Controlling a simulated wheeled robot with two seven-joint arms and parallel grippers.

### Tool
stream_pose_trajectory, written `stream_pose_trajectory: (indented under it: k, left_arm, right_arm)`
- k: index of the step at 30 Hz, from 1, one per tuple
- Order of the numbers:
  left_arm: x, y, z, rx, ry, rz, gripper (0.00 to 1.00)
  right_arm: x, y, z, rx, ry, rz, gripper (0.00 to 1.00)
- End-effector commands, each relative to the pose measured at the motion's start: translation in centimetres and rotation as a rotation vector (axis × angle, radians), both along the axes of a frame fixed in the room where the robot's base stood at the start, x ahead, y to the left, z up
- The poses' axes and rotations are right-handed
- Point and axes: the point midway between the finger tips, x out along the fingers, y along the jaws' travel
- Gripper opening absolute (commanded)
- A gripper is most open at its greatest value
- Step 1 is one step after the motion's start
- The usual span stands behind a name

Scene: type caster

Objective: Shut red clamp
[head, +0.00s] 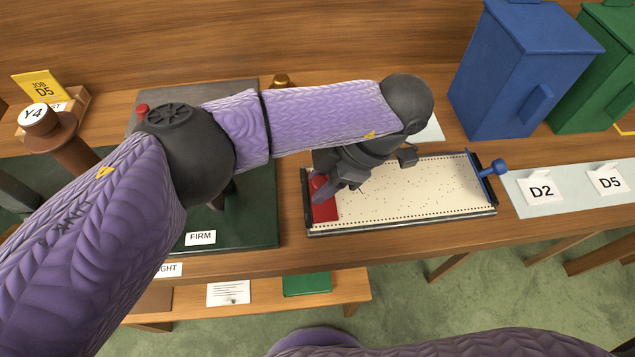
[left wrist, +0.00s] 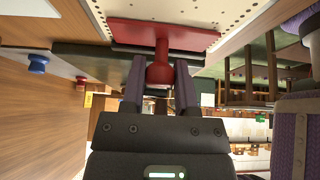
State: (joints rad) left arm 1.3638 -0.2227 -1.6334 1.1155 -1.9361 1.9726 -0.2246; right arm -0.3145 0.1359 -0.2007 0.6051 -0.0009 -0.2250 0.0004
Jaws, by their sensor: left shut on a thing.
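The red clamp (head: 325,210) is at the left end of a long tray (head: 430,195) with a cream, dotted bed. My left gripper (head: 330,190) reaches down over it and partly hides it in the head view. In the left wrist view the red clamp (left wrist: 190,35) has a flat red bar and a round stem with a knob. The knob sits between the two dark fingers of my left gripper (left wrist: 160,88), which are shut on it. My right gripper is out of view.
A blue clamp (head: 485,172) with a knob is at the tray's right end. A blue bin (head: 515,70) and a green bin (head: 600,65) stand behind right. Cards D2 (head: 540,190) and D5 (head: 609,181) stand to the right. A dark green mat (head: 262,225) lies left of the tray.

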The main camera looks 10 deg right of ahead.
Motion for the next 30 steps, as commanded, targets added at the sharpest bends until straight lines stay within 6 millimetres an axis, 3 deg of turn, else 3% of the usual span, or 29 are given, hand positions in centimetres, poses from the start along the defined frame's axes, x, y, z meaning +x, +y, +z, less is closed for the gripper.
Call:
stream_pose_trajectory:
  k: [7, 20, 21, 24, 30]
  left_arm:
    - [0.0, -0.2, -0.2, 0.044, 0.0, -0.001, 0.0]
    - [0.0, -0.2, -0.2, 0.049, 0.002, -0.001, 0.0]
    - [0.0, -0.2, -0.2, 0.049, 0.002, -0.001, 0.46]
    - [0.0, -0.2, -0.2, 0.049, 0.002, -0.001, 0.67]
    - [0.0, -0.2, -0.1, 0.049, 0.002, -0.001, 0.68]
  right_arm:
    - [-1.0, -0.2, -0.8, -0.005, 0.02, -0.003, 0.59]
    - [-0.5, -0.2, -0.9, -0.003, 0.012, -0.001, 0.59]
    - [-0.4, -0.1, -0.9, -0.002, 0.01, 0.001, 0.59]
    - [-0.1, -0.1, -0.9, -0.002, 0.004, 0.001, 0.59]
    - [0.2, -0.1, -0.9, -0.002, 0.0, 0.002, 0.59]
